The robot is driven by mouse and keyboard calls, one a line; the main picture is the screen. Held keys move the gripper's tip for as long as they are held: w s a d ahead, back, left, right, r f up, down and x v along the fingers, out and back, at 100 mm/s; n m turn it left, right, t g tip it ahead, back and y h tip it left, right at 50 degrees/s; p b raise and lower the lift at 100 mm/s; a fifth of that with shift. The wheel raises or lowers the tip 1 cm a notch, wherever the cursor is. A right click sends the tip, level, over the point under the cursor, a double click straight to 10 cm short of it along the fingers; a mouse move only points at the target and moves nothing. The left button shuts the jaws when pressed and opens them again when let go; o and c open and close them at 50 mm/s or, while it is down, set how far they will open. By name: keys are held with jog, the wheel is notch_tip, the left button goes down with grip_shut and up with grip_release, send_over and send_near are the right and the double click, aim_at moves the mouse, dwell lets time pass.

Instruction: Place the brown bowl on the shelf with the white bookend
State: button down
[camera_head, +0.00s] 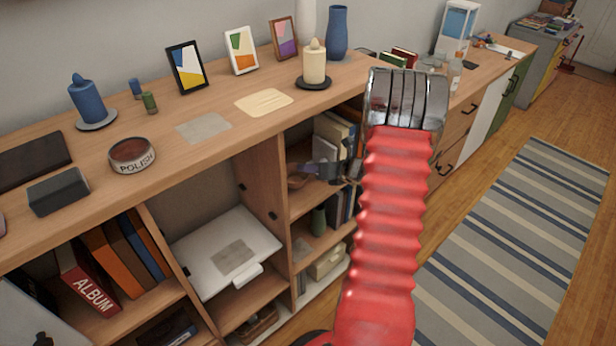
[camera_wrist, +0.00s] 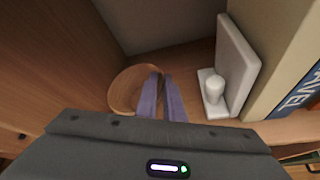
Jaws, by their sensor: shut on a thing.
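The brown bowl (camera_wrist: 131,88) is inside a shelf compartment, at the tips of my gripper (camera_wrist: 162,84). My gripper is shut on the bowl's rim, with its two purple fingers close together. In the head view the bowl (camera_head: 297,182) shows at the left of the upper shelf compartment, with my gripper (camera_head: 312,170) reaching in from the right. The white bookend (camera_wrist: 235,66) stands upright to the right of the bowl on the same shelf, apart from it. I cannot tell whether the bowl's base touches the shelf board.
Books (camera_wrist: 285,55) stand right of the bookend, and a wooden side wall (camera_wrist: 60,60) is close on the left. My red arm hides part of the cabinet. A striped rug (camera_head: 520,240) lies on the floor.

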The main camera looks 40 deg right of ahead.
jog(key=shift+f, duration=1.9)
jog(key=c, duration=1.8)
grip_release()
jog(key=shift+c, duration=0.2)
jog(key=shift+s+r, duration=0.1)
jog(key=v, duration=1.1)
jog(key=shift+s+r, duration=0.15)
jog(key=shift+s, duration=0.25)
jog(key=shift+d, duration=0.1)
